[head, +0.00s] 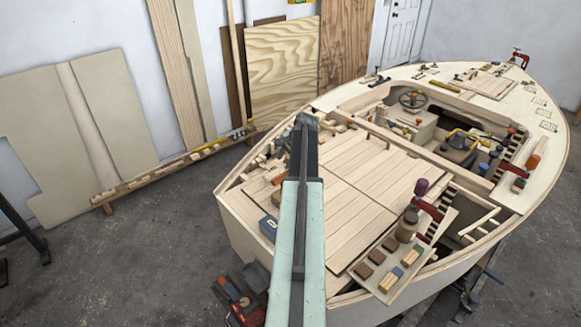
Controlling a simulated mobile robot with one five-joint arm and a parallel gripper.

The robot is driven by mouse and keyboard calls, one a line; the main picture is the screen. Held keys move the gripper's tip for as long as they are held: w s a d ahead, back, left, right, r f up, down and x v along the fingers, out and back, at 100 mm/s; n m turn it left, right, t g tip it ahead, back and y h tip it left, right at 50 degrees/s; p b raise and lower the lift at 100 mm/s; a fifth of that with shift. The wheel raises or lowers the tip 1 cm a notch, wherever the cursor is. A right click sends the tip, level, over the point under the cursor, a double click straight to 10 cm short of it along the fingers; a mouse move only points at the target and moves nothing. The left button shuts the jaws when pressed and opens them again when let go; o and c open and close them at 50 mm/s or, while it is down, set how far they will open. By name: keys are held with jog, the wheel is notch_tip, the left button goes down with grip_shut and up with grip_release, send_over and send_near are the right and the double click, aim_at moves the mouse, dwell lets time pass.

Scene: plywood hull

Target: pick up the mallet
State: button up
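I cannot make out a mallet for certain; several small tools on the boat are too small to tell apart. My arm reaches up the middle of the head view, and the dark end at its tip, my gripper (306,122), appears over the left side of the plywood boat (240,215). Its fingers are too small to tell whether they are open or shut, and I see nothing clearly held. My arm hides part of the boat's left side and deck.
A tray (386,290) with blocks and a jar (407,226) sits at the boat's near right. The plank deck (350,185) is largely clear. A low wooden rack (170,162) runs along the wall, with plywood sheets (282,70) behind. Grey floor (130,260) is open at left.

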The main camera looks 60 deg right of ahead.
aim_at(283, 169)
jog(key=shift+s+d, duration=0.4)
jog(key=shift+d, duration=0.05)
jog(key=b+x, duration=0.3)
jog(key=x, duration=0.1)
jog(key=b+x, duration=0.4)
jog(key=shift+s+f+b, duration=0.2)
jog(key=shift+b, duration=0.1)
jog(key=shift+a+r, duration=0.1)
jog(key=shift+r, duration=0.1)
grip_shut()
